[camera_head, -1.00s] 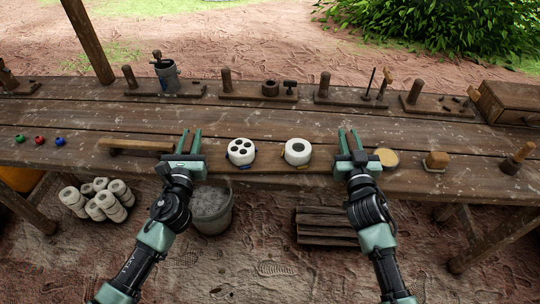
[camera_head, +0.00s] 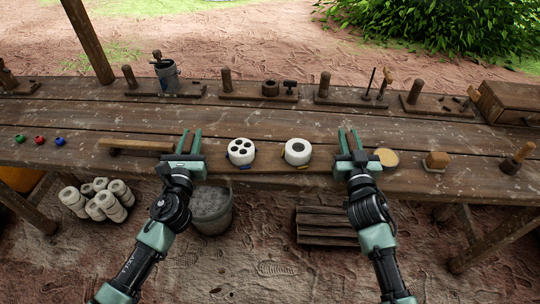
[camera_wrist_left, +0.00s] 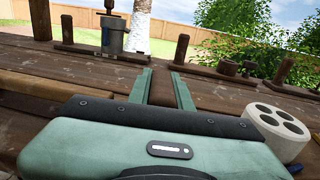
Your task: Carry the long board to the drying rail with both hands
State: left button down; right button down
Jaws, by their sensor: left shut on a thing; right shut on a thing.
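My right gripper (camera_head: 349,137) is shut on the right end. The gripper bodies hide both ends, and I cannot tell whether the board touches the table. A low tan bar (camera_head: 140,145), possibly the drying rail, is at left.
The wooden table (camera_head: 300,115) has tool stands and a metal pot (camera_head: 168,76) along its back. A round tan-filled dish (camera_head: 387,157) and a wooden block (camera_head: 437,160) are right of my right gripper. Small coloured balls (camera_head: 39,139) lie at far left. A bucket (camera_head: 211,210) stands below.

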dwell(0.4)
